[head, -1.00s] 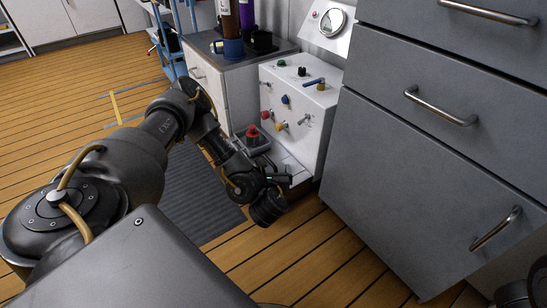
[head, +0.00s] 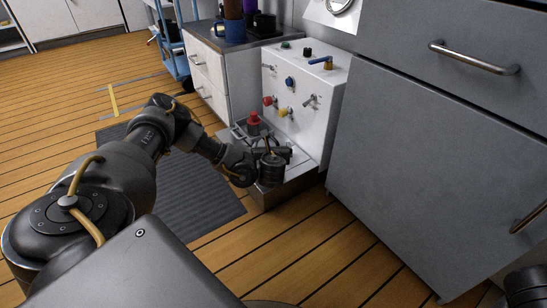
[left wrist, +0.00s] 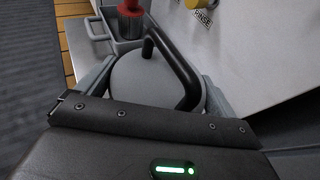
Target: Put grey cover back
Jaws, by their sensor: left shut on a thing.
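The grey cover (left wrist: 135,82) is round, with a black bar handle (left wrist: 172,62) on it. It sits between the two fingers of my left gripper (left wrist: 157,88) in the left wrist view, and the fingers are shut on it. In the head view my left gripper (head: 271,152) is low in front of the white panel (head: 305,110), over its grey ledge (head: 295,183). The wrist hides most of the cover there. I cannot tell whether the cover touches the ledge.
A red-topped item (head: 253,120) stands in a small grey tray (left wrist: 92,28) beside the cover. The panel carries several knobs and a yellow valve (head: 285,112). Grey drawers (head: 420,150) stand close on the right. A cabinet with mugs (head: 227,30) stands behind.

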